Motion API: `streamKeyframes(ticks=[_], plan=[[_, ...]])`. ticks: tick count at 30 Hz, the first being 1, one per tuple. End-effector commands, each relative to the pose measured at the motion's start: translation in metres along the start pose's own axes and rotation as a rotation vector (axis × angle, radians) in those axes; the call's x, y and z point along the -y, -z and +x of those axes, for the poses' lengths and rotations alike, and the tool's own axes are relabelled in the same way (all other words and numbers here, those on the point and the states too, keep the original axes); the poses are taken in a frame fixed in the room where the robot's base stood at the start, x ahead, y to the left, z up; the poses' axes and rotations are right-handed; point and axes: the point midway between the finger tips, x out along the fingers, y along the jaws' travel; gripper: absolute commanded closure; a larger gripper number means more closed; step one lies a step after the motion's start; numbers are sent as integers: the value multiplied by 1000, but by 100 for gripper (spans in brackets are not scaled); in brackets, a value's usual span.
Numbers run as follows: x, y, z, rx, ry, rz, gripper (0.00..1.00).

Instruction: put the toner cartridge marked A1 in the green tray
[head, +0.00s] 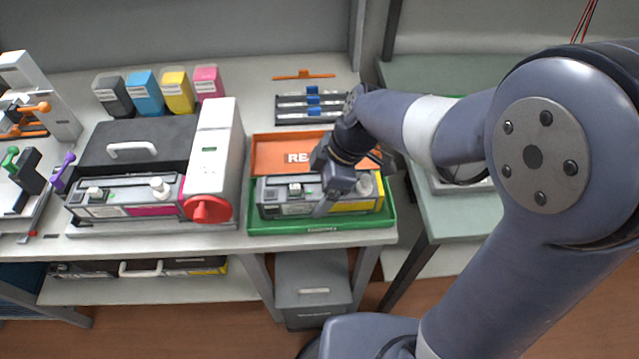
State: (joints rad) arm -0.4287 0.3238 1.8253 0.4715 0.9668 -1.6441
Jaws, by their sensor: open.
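The green tray (375,222) lies at the front right of the bench. A grey toner cartridge with a yellow band (352,206) lies inside it. A similar cartridge with a magenta band (138,211) lies at the front of the machine to the left. I cannot read an A1 mark on either cartridge. My gripper (322,209) is open and points down at the middle of the yellow-banded cartridge, hiding part of it. I cannot tell whether the fingers touch the cartridge or sit around it.
The grey and white machine (213,145) with a red knob (208,209) stands left of the tray. Several coloured bottles (176,93) line the back. A grey bin (311,285) stands on the floor below.

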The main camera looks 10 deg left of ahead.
Motion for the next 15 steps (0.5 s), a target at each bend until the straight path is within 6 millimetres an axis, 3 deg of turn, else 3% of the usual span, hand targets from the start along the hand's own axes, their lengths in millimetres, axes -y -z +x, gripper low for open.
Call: streamKeyframes(ticks=[8, 11, 15], plan=[[0, -1, 0, 1, 2, 1, 15], [0, 0, -9, 0, 0, 0, 15], [-1, 0, -34, 0, -5, 1, 15]])
